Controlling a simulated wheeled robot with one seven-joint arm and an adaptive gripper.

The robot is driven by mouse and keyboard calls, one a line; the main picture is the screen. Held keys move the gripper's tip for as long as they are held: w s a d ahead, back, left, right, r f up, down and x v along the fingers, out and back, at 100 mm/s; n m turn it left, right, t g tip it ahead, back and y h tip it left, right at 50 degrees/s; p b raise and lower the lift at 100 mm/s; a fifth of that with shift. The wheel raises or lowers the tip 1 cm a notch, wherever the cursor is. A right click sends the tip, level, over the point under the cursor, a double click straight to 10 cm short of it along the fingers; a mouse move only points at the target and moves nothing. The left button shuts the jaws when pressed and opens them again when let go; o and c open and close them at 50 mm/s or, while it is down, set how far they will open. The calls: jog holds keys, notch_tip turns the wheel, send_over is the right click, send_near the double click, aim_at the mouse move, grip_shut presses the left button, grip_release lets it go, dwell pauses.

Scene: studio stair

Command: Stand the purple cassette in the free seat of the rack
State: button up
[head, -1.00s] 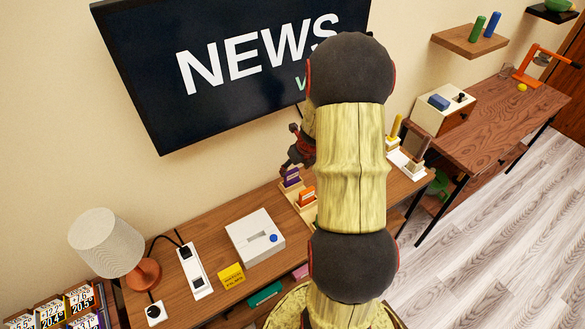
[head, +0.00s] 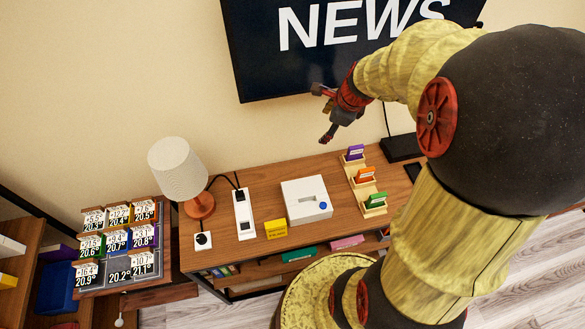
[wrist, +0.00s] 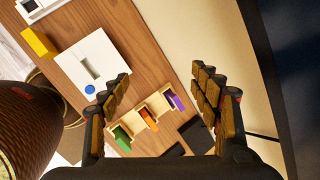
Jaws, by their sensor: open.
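The pale wooden rack (head: 358,187) stands on the long desk below the TV. The purple cassette (head: 355,153) stands upright at its far end, and its lower part is hidden. An orange cassette (head: 365,174) stands in the middle and a green cassette (head: 376,199) at the near end. My gripper (head: 322,115) is open and empty, raised above the desk near the wall, clear of the rack. In the wrist view my gripper (wrist: 160,78) has its fingers wide apart. The rack (wrist: 160,104), with the purple cassette (wrist: 176,101), shows below and between them.
A white box with a blue button (head: 306,200) stands left of the rack. A yellow block (head: 275,229), a white power strip (head: 244,214) and a lamp (head: 180,170) are farther left. A black box (head: 402,148) lies right of the rack. The TV (head: 330,50) hangs behind.

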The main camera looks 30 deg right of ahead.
jog(key=s+a+r+n, duration=0.3)
jog(key=a+r+n, duration=0.2)
jog(key=a+n, duration=0.3)
jog(key=s+a+r+n, duration=0.4)
jog(key=a+r+n, duration=0.1)
jog(key=a+n, duration=0.25)
jog(key=s+a+r+n, duration=0.2)
jog(key=s+a+n, duration=0.5)
jog(key=s+n, duration=0.2)
jog(key=n, duration=0.2)
jog(key=shift+r+n+t, duration=0.3)
jog(key=shift+r+n, duration=0.05)
